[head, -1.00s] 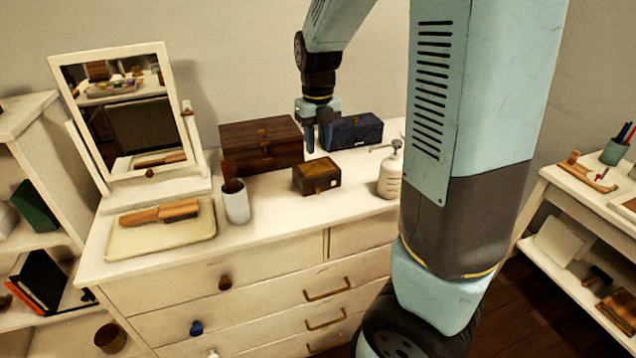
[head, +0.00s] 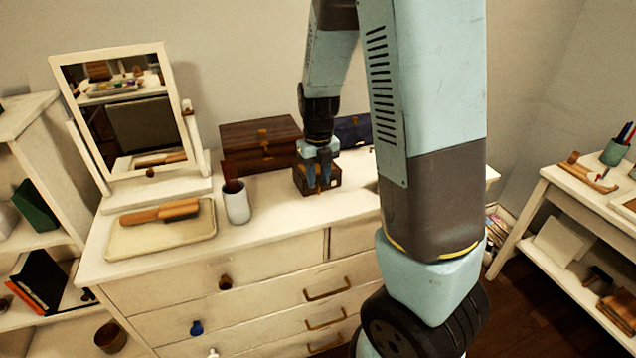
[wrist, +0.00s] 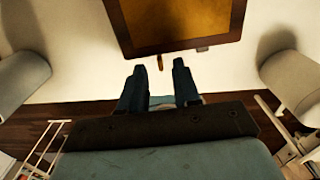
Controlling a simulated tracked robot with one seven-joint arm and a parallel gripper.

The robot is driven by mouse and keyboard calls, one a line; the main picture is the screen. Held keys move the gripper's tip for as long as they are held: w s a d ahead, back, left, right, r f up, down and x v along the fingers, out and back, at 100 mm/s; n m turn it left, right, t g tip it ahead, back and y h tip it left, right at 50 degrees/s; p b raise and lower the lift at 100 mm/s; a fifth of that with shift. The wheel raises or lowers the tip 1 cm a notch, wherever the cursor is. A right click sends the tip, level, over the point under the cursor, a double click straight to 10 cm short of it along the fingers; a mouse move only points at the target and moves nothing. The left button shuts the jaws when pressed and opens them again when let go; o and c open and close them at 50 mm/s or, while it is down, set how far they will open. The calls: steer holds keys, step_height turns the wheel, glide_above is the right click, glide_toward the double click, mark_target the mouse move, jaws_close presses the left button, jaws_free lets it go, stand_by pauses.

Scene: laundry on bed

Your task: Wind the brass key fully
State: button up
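The small dark wooden box (head: 336,178) sits on the dresser top, partly hidden behind my gripper (head: 319,184) in the head view. In the wrist view the box (wrist: 122,28) shows from above, with a dark rim and an amber-brown top. A small brass key (wrist: 160,62) sticks out from its near side. My gripper (wrist: 159,68) is open, its two dark fingers pointing at the box. The key's tip lies between the fingertips or just ahead of them, with gaps on both sides. I cannot tell whether finger and key heights match.
A larger brown box (head: 245,138) and a blue box (head: 353,130) stand behind. A white cup (head: 237,204) with a brush stands to the left, near a tray (head: 135,238) and mirror (head: 165,185). In the wrist view, pale rounded objects flank the gripper, left (wrist: 22,85) and right (wrist: 292,80).

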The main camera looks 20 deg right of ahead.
mark_target(317, 189)
steer(key=shift+f, duration=1.15)
jaws_close()
